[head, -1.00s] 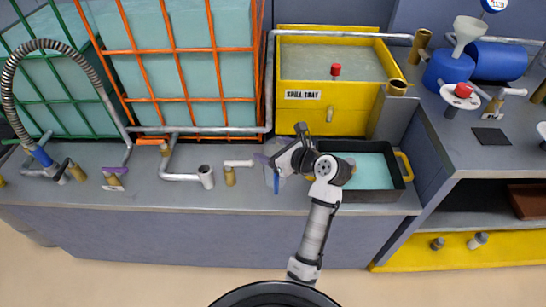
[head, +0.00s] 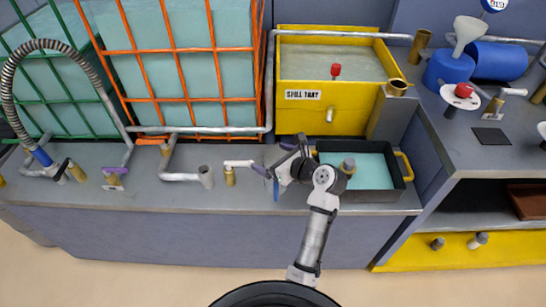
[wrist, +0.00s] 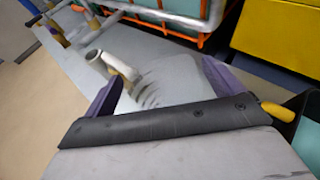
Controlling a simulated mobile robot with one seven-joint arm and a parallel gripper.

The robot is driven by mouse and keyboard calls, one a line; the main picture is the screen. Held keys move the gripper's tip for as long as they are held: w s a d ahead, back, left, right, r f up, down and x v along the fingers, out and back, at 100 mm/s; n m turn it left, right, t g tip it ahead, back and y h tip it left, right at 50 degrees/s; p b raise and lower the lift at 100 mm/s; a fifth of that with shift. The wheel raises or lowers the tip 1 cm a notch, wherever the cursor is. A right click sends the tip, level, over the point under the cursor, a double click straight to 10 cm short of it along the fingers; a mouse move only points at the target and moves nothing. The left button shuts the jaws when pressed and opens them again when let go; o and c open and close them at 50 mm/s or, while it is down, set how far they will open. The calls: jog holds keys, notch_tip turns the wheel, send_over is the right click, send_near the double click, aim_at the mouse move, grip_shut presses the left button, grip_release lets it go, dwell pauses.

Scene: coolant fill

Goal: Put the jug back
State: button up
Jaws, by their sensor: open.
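The jug (wrist: 168,82) looks clear and ribbed or marked with lines. In the wrist view it shows between the two purple fingers of my gripper (wrist: 161,72), with space between the fingers. In the head view my gripper (head: 272,178) is over the grey bench, just left of the black tray (head: 372,195), and largely covers the jug's place. The fingers are open. Whether either finger touches the jug cannot be told.
A brass-and-white tap (head: 230,175) stands left of my gripper, with a grey pipe end (head: 206,177) beyond it. The black tray holds teal liquid. The yellow spill tray (head: 300,115) and orange-caged tank (head: 190,60) stand behind. The bench front is clear.

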jog(key=shift+r, duration=0.1)
jog(key=shift+s+d+r, duration=0.15)
jog(key=shift+s+d, duration=0.1)
jog(key=v, duration=1.1)
jog(key=shift+s+d, duration=0.1)
jog(key=shift+s, duration=0.05)
